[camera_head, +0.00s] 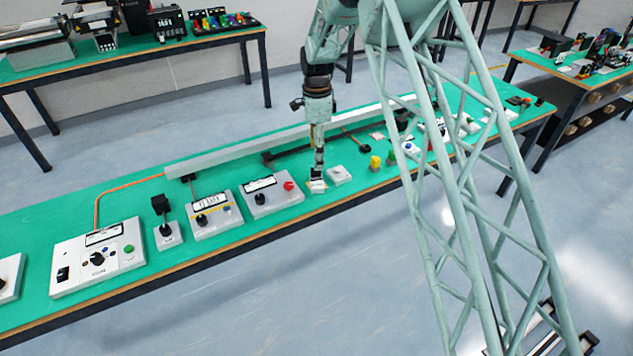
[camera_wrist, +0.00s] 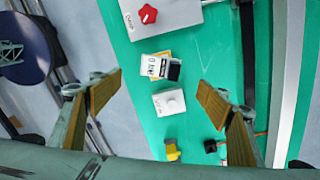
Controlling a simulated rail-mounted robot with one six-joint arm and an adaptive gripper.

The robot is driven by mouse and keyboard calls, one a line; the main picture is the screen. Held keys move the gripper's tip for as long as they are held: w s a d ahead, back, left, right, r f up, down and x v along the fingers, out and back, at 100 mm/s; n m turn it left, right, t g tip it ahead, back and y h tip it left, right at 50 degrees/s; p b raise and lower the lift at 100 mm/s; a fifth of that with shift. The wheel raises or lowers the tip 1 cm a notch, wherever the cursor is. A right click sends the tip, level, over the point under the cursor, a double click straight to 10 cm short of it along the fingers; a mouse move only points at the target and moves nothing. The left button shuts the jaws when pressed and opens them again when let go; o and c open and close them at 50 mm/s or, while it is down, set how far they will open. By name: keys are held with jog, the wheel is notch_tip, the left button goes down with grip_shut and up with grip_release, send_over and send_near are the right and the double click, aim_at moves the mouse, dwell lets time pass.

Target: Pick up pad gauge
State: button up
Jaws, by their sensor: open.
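A small white piece with printed text, a dark square and a yellow edge (camera_wrist: 162,67) lies tilted on the green bench in the wrist view. It looks like the pad gauge, but its label is too small to be sure. In the head view it shows at the bench's front part (camera_head: 316,186), just below my gripper (camera_head: 319,165). A white box with a round white knob (camera_wrist: 170,102) sits beside it. In the wrist view my gripper (camera_wrist: 160,97) is open and empty, its two fingers wide apart above these two pieces and touching neither.
A grey box with a red knob (camera_head: 272,196) stands left of the gauge. A yellow piece (camera_head: 375,163) and a small black piece (camera_head: 365,149) stand to the right. A long pale rail (camera_head: 250,145) runs along the bench's back. The bench's front edge is close.

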send_over(317, 181)
jog(key=shift+f+b, duration=0.4)
jog(key=shift+f, duration=3.3)
jog(key=shift+a+f+b, duration=0.1)
jog(key=shift+f+b, duration=0.4)
jog(key=shift+f, duration=2.1)
jog(key=c, duration=1)
jog(key=shift+c, duration=0.4)
jog(key=shift+r, duration=0.2)
